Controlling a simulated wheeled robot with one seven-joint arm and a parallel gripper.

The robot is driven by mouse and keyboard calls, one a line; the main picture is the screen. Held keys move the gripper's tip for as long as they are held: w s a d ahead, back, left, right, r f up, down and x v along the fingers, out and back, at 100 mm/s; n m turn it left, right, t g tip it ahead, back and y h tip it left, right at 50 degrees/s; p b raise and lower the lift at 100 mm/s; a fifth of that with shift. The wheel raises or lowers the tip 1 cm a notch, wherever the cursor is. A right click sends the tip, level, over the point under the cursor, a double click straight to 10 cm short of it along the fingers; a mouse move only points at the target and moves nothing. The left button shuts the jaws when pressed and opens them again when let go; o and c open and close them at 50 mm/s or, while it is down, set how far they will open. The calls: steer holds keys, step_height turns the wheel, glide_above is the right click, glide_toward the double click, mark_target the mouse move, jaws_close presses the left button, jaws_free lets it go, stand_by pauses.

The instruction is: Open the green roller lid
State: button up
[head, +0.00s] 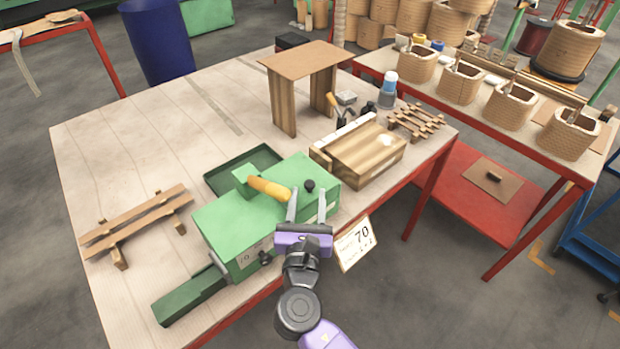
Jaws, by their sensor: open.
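The green roller box (240,226) sits near the front edge of the wooden table. Its green lid (300,172) appears to lie flat on top, with a black knob (310,186) at its right part. A roller with an orange-yellow handle (268,188) lies on top, left of the knob. My gripper (307,205) is open, with its two grey fingers at the box's near right side, just below the knob in the picture. I cannot tell whether the fingers touch the box. Nothing is between the fingers.
A green tray (243,166) lies behind the box and a wooden box (360,155) to its right. A wooden stand (305,62) is farther back. A slatted wooden piece (135,222) lies left. A white "70" sign (356,243) hangs at the front edge. The table's back left is clear.

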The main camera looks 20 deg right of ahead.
mark_target(309, 187)
steer(key=x, duration=0.5)
jaws_close()
stand_by(1.4)
